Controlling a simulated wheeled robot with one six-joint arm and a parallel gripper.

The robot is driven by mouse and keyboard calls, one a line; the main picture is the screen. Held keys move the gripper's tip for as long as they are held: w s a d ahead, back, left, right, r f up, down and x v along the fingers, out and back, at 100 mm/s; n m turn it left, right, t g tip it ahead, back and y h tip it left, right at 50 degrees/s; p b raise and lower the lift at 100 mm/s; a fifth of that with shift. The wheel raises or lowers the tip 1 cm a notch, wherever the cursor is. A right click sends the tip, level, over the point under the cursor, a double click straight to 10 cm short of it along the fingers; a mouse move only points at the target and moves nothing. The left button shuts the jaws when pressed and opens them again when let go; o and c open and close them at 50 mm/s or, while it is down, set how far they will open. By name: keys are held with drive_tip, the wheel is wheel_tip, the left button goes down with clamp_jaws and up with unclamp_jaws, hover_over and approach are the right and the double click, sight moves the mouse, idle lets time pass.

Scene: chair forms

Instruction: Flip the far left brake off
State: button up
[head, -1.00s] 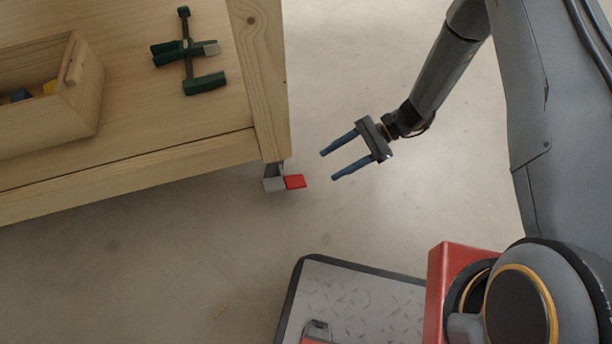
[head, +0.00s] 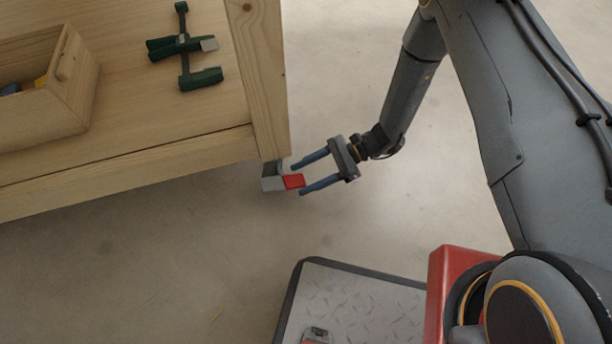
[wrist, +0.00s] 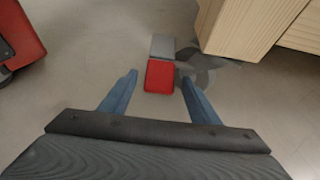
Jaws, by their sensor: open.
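The red brake tab (head: 294,181) sticks out from a grey caster housing (head: 272,184) at the foot of the wooden bench leg (head: 262,85). My gripper (head: 296,179) is open, and in the head view its two blue fingertips lie on either side of the red tab. In the wrist view the red tab (wrist: 159,76) lies just ahead of and between the open fingers (wrist: 158,82), with the grey part (wrist: 162,46) behind it. I cannot tell whether the fingers touch the tab. The caster wheel (wrist: 198,70) is partly seen beside the tab.
A wooden bench (head: 130,168) fills the upper left. On its lower shelf are a green clamp (head: 186,50) and a wooden box (head: 45,115). My grey base deck with tread plate is at the bottom. The floor (head: 150,260) left of it is clear.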

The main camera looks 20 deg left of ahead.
sight(292, 180)
drive_tip(key=c, duration=1.1)
drive_tip(key=shift+o, duration=0.2)
drive_tip(key=shift+r, duration=0.1)
drive_tip(key=r+h+p, duration=0.1)
drive_tip(key=p, duration=0.2)
drive_tip(key=r+t+h+p, duration=0.1)
drive_tip(key=p, duration=0.2)
drive_tip(key=shift+s+a+p, duration=0.15)
drive_tip(key=shift+a+p, duration=0.05)
drive_tip(key=shift+p, duration=0.1)
drive_tip(key=h+p, duration=0.1)
drive_tip(key=p, duration=0.1)
drive_tip(key=t+h+p, duration=0.1)
drive_tip(key=p, duration=0.1)
drive_tip(key=shift+s+a+r, duration=0.1)
drive_tip(key=shift+a+r, duration=0.1)
drive_tip(key=shift+r, duration=0.2)
drive_tip(key=shift+a+r+t+h+p, duration=0.15)
drive_tip(key=shift+t+h+p, duration=0.25)
drive_tip(key=shift+p, duration=0.95)
